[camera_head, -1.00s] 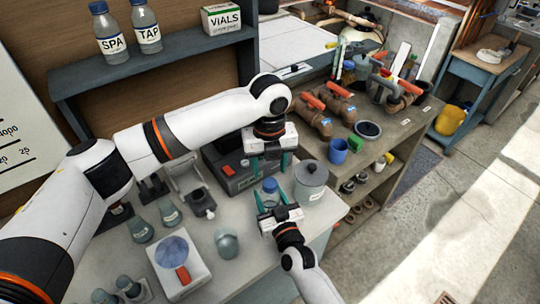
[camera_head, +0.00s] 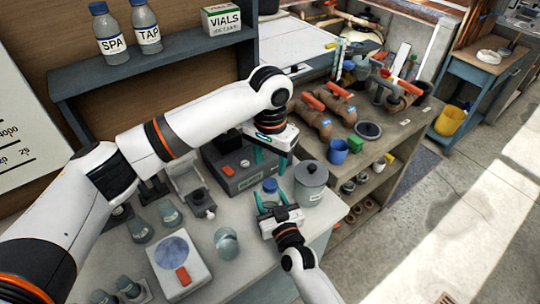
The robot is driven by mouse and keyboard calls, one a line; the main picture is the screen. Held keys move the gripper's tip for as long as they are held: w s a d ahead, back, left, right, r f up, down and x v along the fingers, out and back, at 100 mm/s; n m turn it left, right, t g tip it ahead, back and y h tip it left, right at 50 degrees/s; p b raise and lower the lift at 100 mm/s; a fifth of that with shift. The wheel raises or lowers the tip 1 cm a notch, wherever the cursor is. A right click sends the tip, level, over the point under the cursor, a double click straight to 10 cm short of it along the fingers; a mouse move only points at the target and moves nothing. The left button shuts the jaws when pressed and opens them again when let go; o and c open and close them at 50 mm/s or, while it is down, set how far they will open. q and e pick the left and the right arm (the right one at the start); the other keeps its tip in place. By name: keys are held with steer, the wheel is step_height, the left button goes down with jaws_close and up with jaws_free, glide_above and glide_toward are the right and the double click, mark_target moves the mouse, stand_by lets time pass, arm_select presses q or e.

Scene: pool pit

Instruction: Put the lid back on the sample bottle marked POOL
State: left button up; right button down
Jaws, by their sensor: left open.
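A small clear bottle with a blue lid on its top (camera_head: 270,185) stands on the bench in the head view, beside a grey lidded pot. No marking on it can be read from here, so I cannot tell whether it says POOL. My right gripper (camera_head: 269,199) comes from the front, with its teal fingers on either side of the bottle, and looks shut on it. My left gripper (camera_head: 270,160) is open and empty, pointing down above and behind the bottle. Its fingers are apart from the blue lid.
The grey pot (camera_head: 311,182) stands close to the right of the bottle. A dark grey box (camera_head: 236,180) sits behind. A glass beaker (camera_head: 227,241) and a white instrument (camera_head: 178,267) stand to the left. Bottles marked SPA (camera_head: 111,42) and TAP (camera_head: 146,36) are on the shelf.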

mark_target(270, 183)
arm_select(q)
steer(key=n, duration=0.7)
steer(key=shift+r, duration=0.2)
steer(key=n, duration=0.6)
steer(key=shift+r+n, duration=0.2)
steer(key=shift+n, duration=0.2)
steer(key=shift+f, duration=4)
steer(key=shift+c, duration=0.2)
